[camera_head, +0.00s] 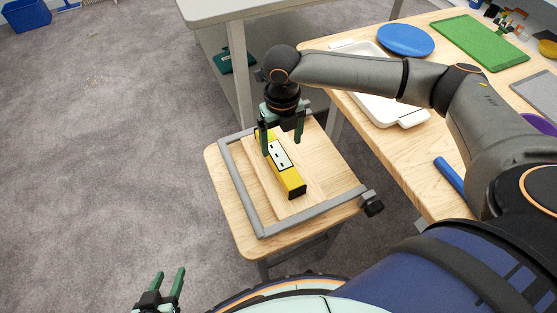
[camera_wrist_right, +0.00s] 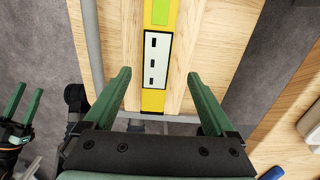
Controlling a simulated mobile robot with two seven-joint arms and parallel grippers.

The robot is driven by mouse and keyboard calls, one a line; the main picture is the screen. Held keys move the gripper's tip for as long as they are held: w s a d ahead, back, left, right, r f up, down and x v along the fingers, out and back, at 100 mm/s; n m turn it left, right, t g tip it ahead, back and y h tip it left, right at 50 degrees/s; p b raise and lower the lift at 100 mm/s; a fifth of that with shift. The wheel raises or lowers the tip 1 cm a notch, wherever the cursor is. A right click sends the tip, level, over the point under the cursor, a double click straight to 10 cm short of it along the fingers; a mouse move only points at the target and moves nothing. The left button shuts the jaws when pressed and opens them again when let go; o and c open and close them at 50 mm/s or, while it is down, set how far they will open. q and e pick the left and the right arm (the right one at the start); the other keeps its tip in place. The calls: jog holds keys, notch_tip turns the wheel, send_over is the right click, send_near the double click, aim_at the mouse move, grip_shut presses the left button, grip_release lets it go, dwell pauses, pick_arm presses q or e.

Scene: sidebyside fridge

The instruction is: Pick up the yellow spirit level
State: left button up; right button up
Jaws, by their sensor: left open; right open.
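The yellow spirit level (camera_head: 291,180) lies on a wooden board on a small wooden table, with a white label and black ends. In the right wrist view the level (camera_wrist_right: 153,98) runs up the picture between the open fingers. My right gripper (camera_head: 282,145) is open above the far part of the level, one finger to each side; I cannot tell whether the fingers touch it. The gripper also shows in the right wrist view (camera_wrist_right: 160,95), with nothing held. My left gripper (camera_head: 166,285) is open and empty at the lower left, away from the small table.
A grey frame (camera_head: 240,190) edges the small table (camera_head: 222,190), with a black knob (camera_head: 372,203) at its right corner. A larger table (camera_head: 385,150) at right holds a white tray (camera_head: 385,108), a blue disc (camera_head: 405,40) and a green board (camera_head: 478,43). Carpet is open at left.

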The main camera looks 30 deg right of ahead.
aim_at(278, 155)
jog(key=shift+f, duration=0.55)
jog(key=f, duration=0.1)
jog(key=f+b, duration=0.1)
jog(key=f, duration=0.3)
jog(key=shift+w+a+b, duration=0.15)
jog(key=shift+a+b, duration=0.15)
jog(key=shift+c, duration=1.3)
jog(key=shift+r, duration=0.1)
grip_shut()
